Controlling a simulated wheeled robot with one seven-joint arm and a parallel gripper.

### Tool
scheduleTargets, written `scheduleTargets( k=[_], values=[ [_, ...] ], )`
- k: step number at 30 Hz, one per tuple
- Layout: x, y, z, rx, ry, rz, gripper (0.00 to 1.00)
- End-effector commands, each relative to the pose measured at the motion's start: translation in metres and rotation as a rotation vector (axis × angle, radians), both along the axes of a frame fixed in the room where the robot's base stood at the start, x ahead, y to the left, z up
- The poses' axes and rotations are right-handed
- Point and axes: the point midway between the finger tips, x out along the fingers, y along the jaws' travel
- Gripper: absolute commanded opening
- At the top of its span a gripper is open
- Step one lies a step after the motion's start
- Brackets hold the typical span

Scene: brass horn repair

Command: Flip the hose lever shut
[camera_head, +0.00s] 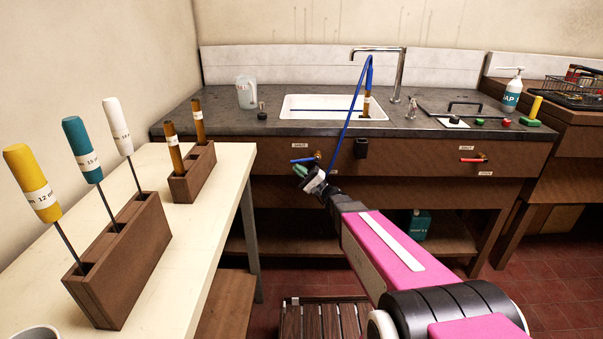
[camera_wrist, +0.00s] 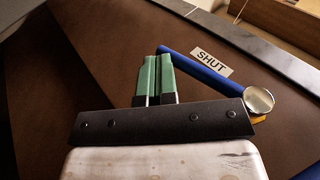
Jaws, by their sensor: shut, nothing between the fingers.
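The hose lever (camera_head: 303,160) is a blue bar on the brown front panel below the sink. In the head view it points left from its brass valve, below a small white label (camera_head: 299,145). In the wrist view the blue lever (camera_wrist: 205,73) runs from a round silver pivot to the fingertips, alongside the label reading SHUT (camera_wrist: 212,62). My gripper (camera_head: 299,170) has green fingers, shut and empty. In the wrist view its fingertips (camera_wrist: 158,52) are right at the lever's free end; I cannot tell whether they touch.
A blue hose (camera_head: 349,110) rises from near the valve over the counter into the white sink (camera_head: 300,104). A red lever (camera_head: 473,160) is further right on the same panel. A cream table (camera_head: 215,200) with wooden tool racks stands left. A slatted wooden platform (camera_head: 322,318) lies below.

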Motion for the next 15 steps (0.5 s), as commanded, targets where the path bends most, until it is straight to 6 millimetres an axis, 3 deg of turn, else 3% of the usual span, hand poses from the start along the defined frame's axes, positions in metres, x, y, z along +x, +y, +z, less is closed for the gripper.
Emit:
scheduleTargets(
  k=[15],
  values=[
    [0.000, 0.007, 0.014, 0.122, -0.004, 0.000, 0.00]
  ],
)
